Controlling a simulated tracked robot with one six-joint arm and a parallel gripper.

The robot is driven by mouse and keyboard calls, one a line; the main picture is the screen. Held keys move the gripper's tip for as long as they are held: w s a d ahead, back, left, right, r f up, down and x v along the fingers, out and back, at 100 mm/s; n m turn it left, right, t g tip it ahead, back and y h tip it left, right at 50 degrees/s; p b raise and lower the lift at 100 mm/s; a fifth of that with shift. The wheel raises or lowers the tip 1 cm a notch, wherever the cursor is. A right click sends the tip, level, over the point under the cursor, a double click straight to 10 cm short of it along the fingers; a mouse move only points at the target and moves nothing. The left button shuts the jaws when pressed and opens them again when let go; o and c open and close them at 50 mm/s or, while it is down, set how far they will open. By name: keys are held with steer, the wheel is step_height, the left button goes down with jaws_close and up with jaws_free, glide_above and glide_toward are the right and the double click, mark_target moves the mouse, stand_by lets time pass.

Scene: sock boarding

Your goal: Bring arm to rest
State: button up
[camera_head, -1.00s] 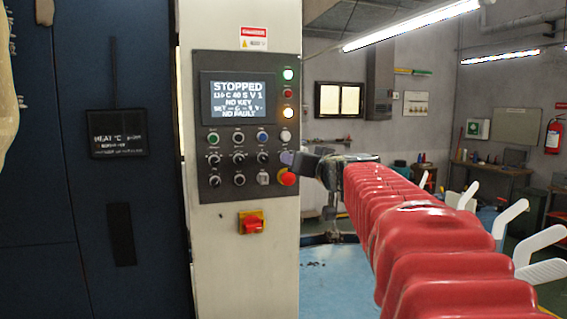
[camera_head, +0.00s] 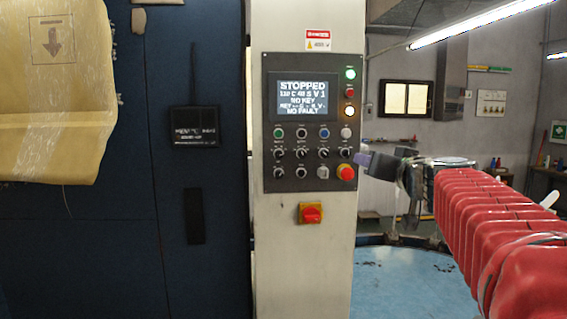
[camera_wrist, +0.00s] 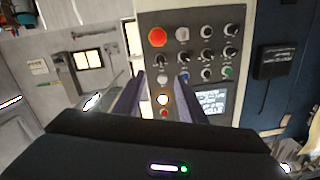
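My gripper (camera_head: 368,163) is at the right edge of the control panel (camera_head: 258,150), level with the red mushroom button (camera_head: 346,172), and looks empty. In the wrist view, the gripper's two dark fingers (camera_wrist: 158,85) stand apart, with the panel seen upside down between and beyond them. Whether a finger touches the panel cannot be told. My arm, in a red ribbed cover, stretches from the lower right toward the panel. The display (camera_head: 303,97) reads STOPPED, NO KEY and NO FAULT. The green lamp (camera_head: 350,74) and amber lamp (camera_head: 349,111) look lit.
A red rotary switch (camera_head: 311,213) on a yellow plate sits below the panel. A dark blue machine wall (camera_head: 215,255) stands left, with a tan sheet (camera_head: 50,140) hanging in front. A round blue surface (camera_head: 400,285) lies low on the right. The room behind looks open.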

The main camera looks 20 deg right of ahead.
steer(key=s+a+f+g+y, duration=0.1)
steer(key=s+a+f+g, duration=0.2)
steer(key=f, duration=0.4)
steer(key=s+a+f+g+y, duration=0.1)
steer(key=s+a+f+y, duration=0.1)
steer(key=a+f, duration=0.4)
steer(key=s+a+f+g+y, duration=0.1)
steer(key=s+a+f+g, duration=0.2)
steer(key=f, duration=0.5)
steer(key=s+a+f+n+g, duration=0.2)
steer(key=s+a+f, duration=0.4)
steer(key=s, duration=0.3)
steer(key=s+a+f+n+g+h, duration=0.1)
steer(key=s+a+f+n+g, duration=0.1)
steer(key=s+a+f, duration=0.5)
steer(key=shift+s+a+f+n, duration=0.3)
steer(key=shift+s+f+n, duration=0.25)
steer(key=shift+s, duration=0.4)
